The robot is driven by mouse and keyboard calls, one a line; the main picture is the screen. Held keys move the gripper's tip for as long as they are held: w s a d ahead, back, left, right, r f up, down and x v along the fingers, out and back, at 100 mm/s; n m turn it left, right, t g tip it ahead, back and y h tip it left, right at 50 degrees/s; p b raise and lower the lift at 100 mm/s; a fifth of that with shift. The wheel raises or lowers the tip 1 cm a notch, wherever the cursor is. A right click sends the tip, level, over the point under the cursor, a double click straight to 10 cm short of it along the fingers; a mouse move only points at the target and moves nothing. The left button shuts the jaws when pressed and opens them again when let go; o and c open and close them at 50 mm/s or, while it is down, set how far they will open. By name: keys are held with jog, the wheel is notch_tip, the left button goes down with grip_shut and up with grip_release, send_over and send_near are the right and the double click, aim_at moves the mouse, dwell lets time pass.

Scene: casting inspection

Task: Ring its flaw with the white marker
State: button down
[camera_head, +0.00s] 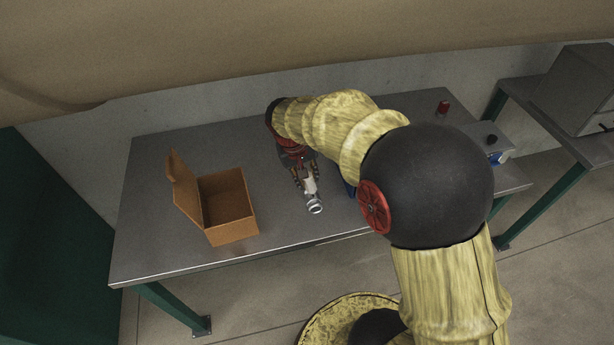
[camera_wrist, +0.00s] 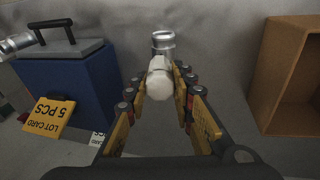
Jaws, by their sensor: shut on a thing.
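My gripper (camera_wrist: 160,92) is shut on a thick white piece (camera_wrist: 160,78), which looks like the white marker seen nearly end-on. In the head view my gripper (camera_head: 305,178) is low over the table, and the white piece (camera_head: 310,186) points toward the front edge. A shiny metal casting (camera_wrist: 163,41) with a ringed end lies just beyond the white piece; in the head view it shows as a round metal end (camera_head: 315,206). I cannot tell whether the two touch. No flaw or mark is visible on the casting.
An open orange-brown box (camera_head: 232,207) stands left on the metal table (camera_head: 160,240). A blue case (camera_wrist: 75,90) with a handle and a yellow lot card (camera_wrist: 48,117) are beside my gripper. Another metal part (camera_wrist: 15,44) is at far left. A red item (camera_head: 443,108) stands at the back right.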

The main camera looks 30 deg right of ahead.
jog(key=shift+f+b, duration=0.3)
jog(key=shift+f, duration=0.4)
dwell(1.4)
